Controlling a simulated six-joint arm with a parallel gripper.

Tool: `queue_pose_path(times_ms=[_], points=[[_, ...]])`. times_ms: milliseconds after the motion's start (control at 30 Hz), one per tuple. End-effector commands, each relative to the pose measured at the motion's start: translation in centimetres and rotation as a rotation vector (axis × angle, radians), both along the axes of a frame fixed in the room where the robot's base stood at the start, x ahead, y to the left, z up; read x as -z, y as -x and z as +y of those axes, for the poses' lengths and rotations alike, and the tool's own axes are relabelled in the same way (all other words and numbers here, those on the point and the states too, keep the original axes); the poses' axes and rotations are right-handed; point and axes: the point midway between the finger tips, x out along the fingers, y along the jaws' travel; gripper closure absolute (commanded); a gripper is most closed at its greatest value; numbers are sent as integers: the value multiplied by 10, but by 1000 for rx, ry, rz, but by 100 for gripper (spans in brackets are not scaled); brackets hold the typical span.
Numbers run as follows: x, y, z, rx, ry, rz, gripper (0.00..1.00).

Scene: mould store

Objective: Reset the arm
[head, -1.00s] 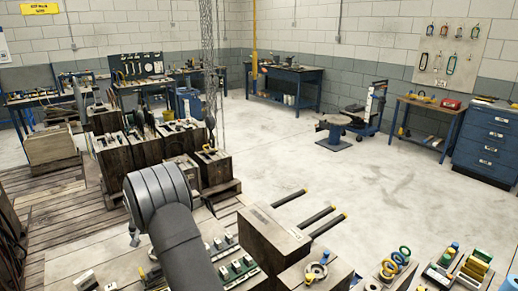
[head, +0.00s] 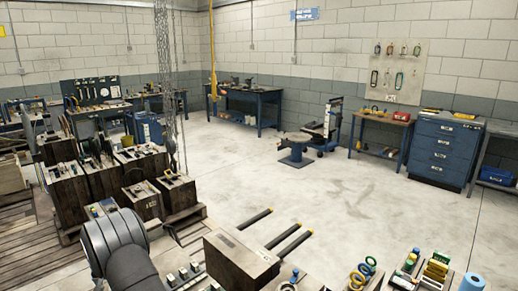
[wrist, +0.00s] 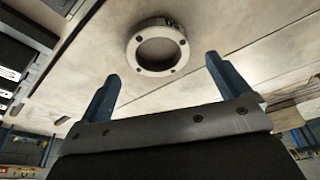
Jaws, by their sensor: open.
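My gripper (wrist: 158,88) shows in the wrist view with its two blue fingers wide apart and nothing between them. Beyond the fingertips, a pale ring with small holes (wrist: 157,69) lies on a light, worn flat surface. The fingers look apart from the ring; the exact gap cannot be told. In the head view my arm shows at the bottom left, and the gripper itself is out of that picture.
A wooden block (head: 241,262) stands right of my arm, with dark yellow-tipped bars beside it. Several mould blocks stand on a pallet (head: 185,215) at left. Coloured rings (head: 363,270) lie at the bottom right. The middle floor (head: 330,200) is clear.

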Motion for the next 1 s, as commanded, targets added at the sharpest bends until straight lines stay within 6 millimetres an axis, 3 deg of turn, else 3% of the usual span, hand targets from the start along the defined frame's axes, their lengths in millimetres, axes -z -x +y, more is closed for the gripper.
queue_pose_path(times_ms=[267,467,1000], points=[[3,0,0,0,0,1,6],[28,1,-1,-1,2,2,6],[-75,26,-10,-1,-2,-3,6]])
